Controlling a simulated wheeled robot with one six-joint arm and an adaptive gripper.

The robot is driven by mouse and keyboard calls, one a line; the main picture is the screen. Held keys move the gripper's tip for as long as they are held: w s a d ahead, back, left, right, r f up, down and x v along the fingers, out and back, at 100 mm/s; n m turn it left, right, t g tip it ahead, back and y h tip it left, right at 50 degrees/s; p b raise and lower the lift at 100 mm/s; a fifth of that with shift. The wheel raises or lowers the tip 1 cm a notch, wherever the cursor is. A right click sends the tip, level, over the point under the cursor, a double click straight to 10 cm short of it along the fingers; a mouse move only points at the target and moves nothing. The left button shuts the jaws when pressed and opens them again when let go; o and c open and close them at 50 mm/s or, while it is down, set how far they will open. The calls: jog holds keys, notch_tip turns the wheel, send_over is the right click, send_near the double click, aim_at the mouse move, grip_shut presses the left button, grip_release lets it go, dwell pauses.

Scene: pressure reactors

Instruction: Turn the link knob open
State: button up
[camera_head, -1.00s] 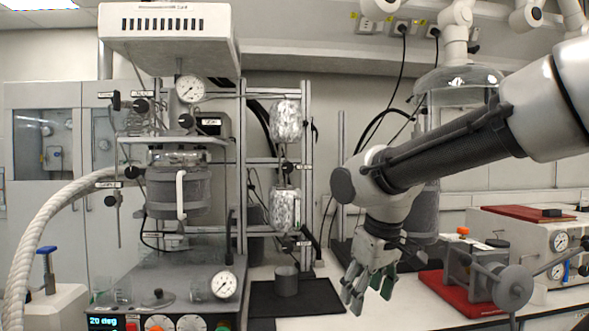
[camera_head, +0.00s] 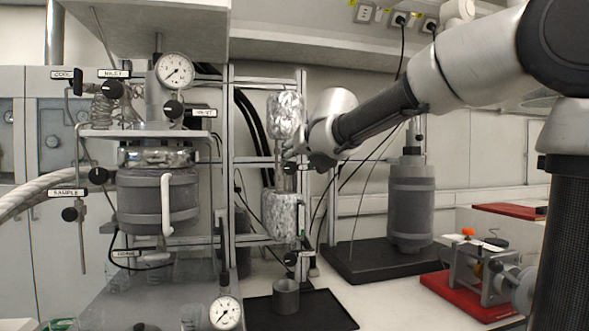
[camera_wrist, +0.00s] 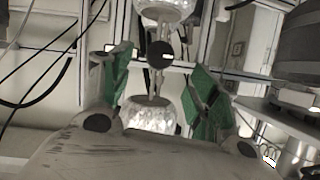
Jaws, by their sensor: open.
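A round black knob (camera_wrist: 160,54) with a small white label shows in the wrist view on the thin tubes between two foil-wrapped vessels. I take it for the link knob, but its label is too small to read. My gripper (camera_wrist: 160,88) is open and empty, with green pads on both sides of the picture. The knob appears between and slightly above the fingers, apart from them. In the head view, my gripper (camera_head: 293,153) is by the gap between the upper foil vessel (camera_head: 285,115) and lower foil vessel (camera_head: 279,215); my wrist partly hides that area.
A metal frame (camera_head: 233,150) surrounds the foil vessels. The reactor (camera_head: 140,205), with several labelled knobs and a gauge (camera_head: 175,70), stands left. A dark cylinder (camera_head: 411,205) stands right on a black base. A grey cup (camera_head: 286,297) sits on a black mat below.

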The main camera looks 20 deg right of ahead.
aim_at(291, 167)
jog(key=shift+x, duration=3.9)
jog(key=shift+c, duration=0.3)
jog(key=shift+f, duration=0.1)
jog(key=c, duration=1)
